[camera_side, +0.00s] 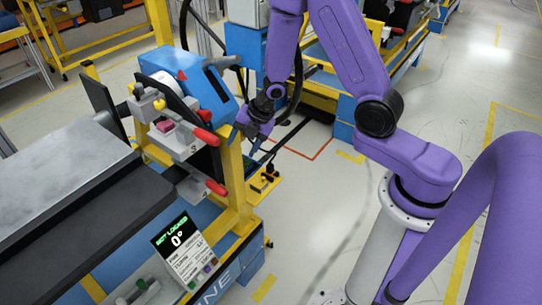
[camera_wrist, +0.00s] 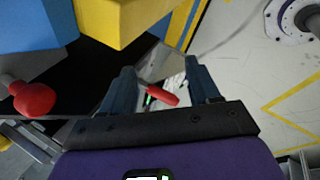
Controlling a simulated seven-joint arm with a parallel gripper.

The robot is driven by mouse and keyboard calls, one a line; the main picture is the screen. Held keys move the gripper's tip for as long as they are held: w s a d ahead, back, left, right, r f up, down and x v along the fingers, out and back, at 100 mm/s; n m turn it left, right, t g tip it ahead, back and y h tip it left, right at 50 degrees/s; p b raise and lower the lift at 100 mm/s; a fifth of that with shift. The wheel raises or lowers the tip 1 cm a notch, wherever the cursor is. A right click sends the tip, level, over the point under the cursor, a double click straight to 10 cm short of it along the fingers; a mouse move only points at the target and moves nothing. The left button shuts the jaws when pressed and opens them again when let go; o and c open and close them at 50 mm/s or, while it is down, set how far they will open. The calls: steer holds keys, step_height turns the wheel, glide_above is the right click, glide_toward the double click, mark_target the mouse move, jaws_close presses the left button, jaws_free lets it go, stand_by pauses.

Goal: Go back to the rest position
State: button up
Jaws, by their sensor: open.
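My gripper (camera_side: 245,142) is at the right side of the blue dashboard module (camera_side: 195,85), beside its upper red handle (camera_side: 206,137). In the wrist view my gripper (camera_wrist: 161,72) has its two dark fingers spread apart with nothing held between them. A red handle (camera_wrist: 158,94) shows through the gap, beyond the fingers. I cannot tell from the pictures how far the fingers are from it. A display (camera_side: 177,240) on the front reads "NOT LOCKED" and 0°.
A lower red handle (camera_side: 215,187) sticks out below the upper one. The yellow frame (camera_side: 237,175) stands close to my gripper. A red knob (camera_wrist: 33,100) is at left in the wrist view. Open grey floor (camera_side: 320,205) lies to the right of the frame.

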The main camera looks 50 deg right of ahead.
steer(key=s+a+r+m+g+h, duration=0.1)
steer(key=s+a+r+m+h, duration=0.15)
steer(key=s+r+m, duration=0.6)
steer(key=s+r+m+g, duration=0.1)
steer(key=s+r, duration=0.2)
steer(key=s, duration=0.7)
steer(key=s+r+m+g, duration=0.1)
steer(key=s+r, duration=0.3)
steer(key=s, duration=0.6)
steer(key=shift+d+r+g, duration=0.2)
steer(key=shift+d+g, duration=0.15)
steer(key=shift+g, duration=0.15)
